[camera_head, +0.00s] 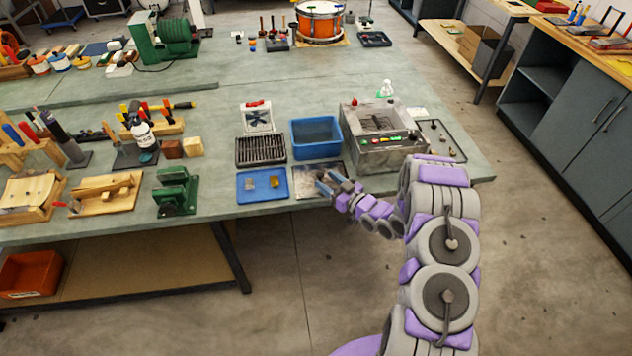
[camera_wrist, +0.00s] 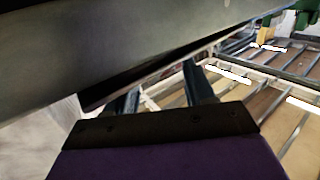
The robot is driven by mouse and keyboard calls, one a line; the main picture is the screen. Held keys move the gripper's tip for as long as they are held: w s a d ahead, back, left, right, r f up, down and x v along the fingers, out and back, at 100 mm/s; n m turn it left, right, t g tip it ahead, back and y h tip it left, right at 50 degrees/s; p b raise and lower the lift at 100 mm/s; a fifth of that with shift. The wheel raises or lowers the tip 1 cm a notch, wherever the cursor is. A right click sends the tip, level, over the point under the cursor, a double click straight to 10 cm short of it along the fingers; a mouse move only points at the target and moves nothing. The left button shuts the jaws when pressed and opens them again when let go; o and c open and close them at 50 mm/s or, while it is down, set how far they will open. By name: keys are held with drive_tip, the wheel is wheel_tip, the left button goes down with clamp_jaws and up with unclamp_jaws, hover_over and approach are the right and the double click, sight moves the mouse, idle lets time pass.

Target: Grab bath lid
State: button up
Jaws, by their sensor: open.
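The bath is a grey metal box (camera_head: 375,150) with coloured buttons on its front, near the bench's right end. Its flat grey lid (camera_head: 384,117) lies on top, with a dark bar across it. My gripper (camera_head: 326,182) is low at the bench's front edge, left of and in front of the bath, over a dark tray (camera_head: 303,188). Its two blue-grey fingers are apart with nothing seen between them. They also show in the wrist view (camera_wrist: 163,90), where a large grey metal surface fills the upper left. I cannot tell which part that surface is.
A blue bin (camera_head: 315,131) stands left of the bath, with a black rack (camera_head: 261,151) beyond it. A blue tray (camera_head: 262,186) holds two small blocks. Open floor lies in front of the bench.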

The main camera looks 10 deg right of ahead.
sight(322, 173)
drive_tip(key=shift+w+d+f, duration=0.1)
drive_tip(key=shift+w+d, duration=0.35)
drive_tip(key=shift+d, duration=0.15)
drive_tip(key=w+a, duration=0.1)
drive_tip(key=a, duration=0.1)
drive_tip(key=w+a+b, duration=0.1)
drive_tip(key=w+a, duration=0.1)
drive_tip(key=shift+w+a+f, duration=0.15)
drive_tip(key=shift+w+a, duration=0.05)
drive_tip(key=shift+a, duration=0.05)
drive_tip(key=shift+d, duration=0.85)
drive_tip(key=shift+c, duration=1.3)
drive_tip(key=shift+d, duration=0.3)
drive_tip(key=c, duration=0.3)
drive_tip(key=shift+a, duration=0.9)
clamp_jaws()
